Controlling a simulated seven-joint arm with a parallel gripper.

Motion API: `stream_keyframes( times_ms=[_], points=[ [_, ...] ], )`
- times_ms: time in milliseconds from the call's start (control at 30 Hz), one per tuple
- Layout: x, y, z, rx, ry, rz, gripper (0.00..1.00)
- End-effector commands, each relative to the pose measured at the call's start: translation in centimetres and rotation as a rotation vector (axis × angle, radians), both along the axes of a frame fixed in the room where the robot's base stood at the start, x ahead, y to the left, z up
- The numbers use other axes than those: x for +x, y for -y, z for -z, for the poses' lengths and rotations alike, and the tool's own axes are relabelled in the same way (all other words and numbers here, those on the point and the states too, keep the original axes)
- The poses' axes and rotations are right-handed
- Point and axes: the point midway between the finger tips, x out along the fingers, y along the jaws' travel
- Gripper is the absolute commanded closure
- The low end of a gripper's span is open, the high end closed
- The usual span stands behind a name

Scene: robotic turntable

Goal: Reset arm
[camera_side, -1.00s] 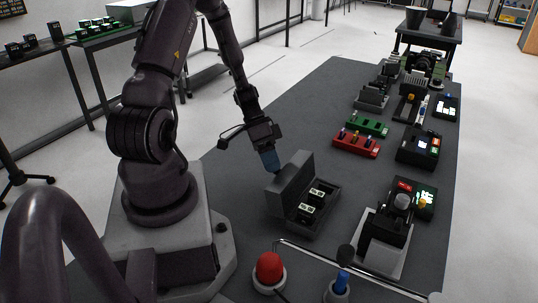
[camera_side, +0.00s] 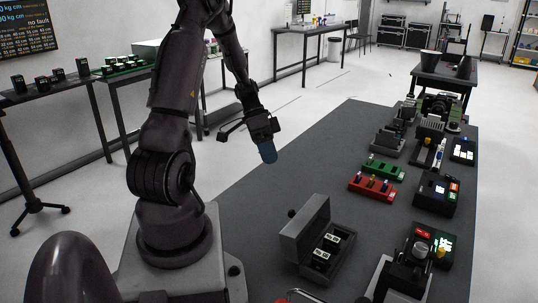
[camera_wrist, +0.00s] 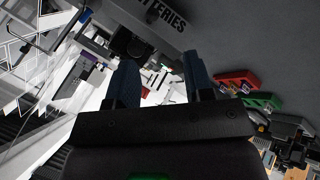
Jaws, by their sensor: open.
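My gripper (camera_side: 267,151) hangs above the dark table, behind and to the left of an open grey box, with clear space between them. In the wrist view my gripper (camera_wrist: 160,85) shows two blue fingers apart with nothing between them. The grey box (camera_side: 307,232) has its lid raised and holds small pale-labelled blocks (camera_side: 327,247). In the wrist view a grey surface of the box (camera_wrist: 165,22) with the lettering "TERIES" lies beyond the fingertips.
A red rack (camera_side: 371,188) and a green rack (camera_side: 384,169) stand right of my gripper. Dark devices (camera_side: 436,193) line the table's right side. The table's middle (camera_side: 310,165) is bare. Side benches (camera_side: 75,88) stand at the left.

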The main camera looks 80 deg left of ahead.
Motion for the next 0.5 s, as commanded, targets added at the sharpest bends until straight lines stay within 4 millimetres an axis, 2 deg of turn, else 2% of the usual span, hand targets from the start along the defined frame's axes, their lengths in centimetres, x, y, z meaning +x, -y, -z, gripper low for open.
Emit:
stream_keyframes(
  times_ms=[367,500],
  points=[
    [0.01,0.0,0.02,0.0,-0.001,-0.004,0.53],
    [-0.02,-0.09,0.11,-0.013,-0.054,-0.073,0.53]
  ],
)
